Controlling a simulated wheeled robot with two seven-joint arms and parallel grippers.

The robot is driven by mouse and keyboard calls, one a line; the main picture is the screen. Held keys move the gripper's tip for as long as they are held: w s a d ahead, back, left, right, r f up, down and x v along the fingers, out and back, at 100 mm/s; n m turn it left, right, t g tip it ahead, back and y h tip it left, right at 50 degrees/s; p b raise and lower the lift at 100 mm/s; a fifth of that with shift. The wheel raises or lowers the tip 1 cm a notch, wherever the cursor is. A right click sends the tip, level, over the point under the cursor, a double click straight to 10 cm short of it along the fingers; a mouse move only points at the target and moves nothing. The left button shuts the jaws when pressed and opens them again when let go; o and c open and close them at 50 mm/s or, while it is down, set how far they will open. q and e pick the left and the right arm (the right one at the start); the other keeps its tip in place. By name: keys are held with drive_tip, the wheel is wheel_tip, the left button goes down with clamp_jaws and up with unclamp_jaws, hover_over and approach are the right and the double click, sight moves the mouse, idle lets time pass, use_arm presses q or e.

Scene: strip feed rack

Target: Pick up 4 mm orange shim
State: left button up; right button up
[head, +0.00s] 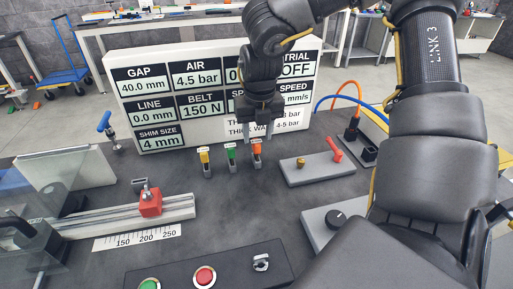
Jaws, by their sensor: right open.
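The orange shim (257,147) stands upright in a small dark holder on the dark table, at the right end of a row of three. A green shim (231,150) and a yellow shim (204,156) stand in like holders to its left. My right gripper (255,139) points down with its fingers apart, at the top of the orange shim in the picture. I cannot tell whether the fingers are around it or behind it. My left gripper is not in view.
A white display board (137,94) stands behind the shims and reads shim size 4 mm. A grey plate with a red lever (334,149) lies to the right. A rail with a red block (150,203) is at left. A button panel (233,277) is in front.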

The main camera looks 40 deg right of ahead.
sight(257, 141)
drive_tip(key=shift+w+f+p, duration=0.15)
drive_tip(key=shift+f+p, duration=0.05)
drive_tip(key=shift+f, duration=1.15)
drive_tip(key=shift+w+f+p, duration=0.15)
drive_tip(key=shift+f+p, duration=0.05)
drive_tip(key=shift+f, duration=1.15)
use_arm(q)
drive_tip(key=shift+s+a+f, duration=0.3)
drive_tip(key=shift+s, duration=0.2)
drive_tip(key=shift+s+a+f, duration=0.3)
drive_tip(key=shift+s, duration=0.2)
use_arm(e)
clamp_jaws()
